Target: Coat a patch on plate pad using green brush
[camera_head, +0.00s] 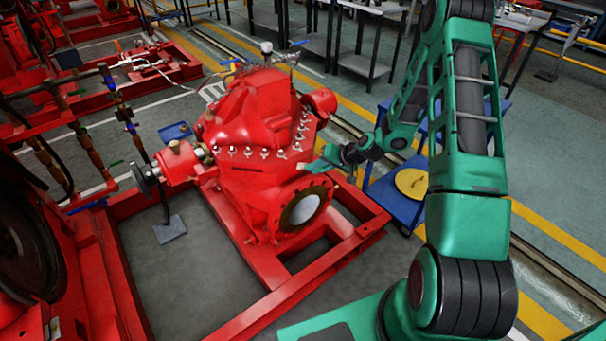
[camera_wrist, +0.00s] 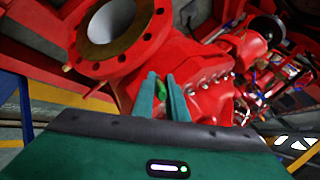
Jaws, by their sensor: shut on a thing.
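My gripper (camera_head: 332,157) is beside the right side of the red pump casing (camera_head: 245,115), near its row of bolts. In the wrist view, my gripper (camera_wrist: 163,88) has its two teal fingers close together around a small green piece, the green brush (camera_wrist: 163,89). In the head view, the brush (camera_head: 316,166) shows as a small pale shape pointing left from the fingers toward the casing. Whether its tip touches the casing cannot be told. The bolted casing also shows in the wrist view (camera_wrist: 205,65). I cannot clearly make out the plate pad.
The round pump flange (camera_head: 302,210) faces the front right, above the red base frame (camera_head: 335,252). A blue cart (camera_head: 392,200) with a yellow disc (camera_head: 412,183) stands right of the pump. Red pipework and a flywheel (camera_head: 22,240) are at left.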

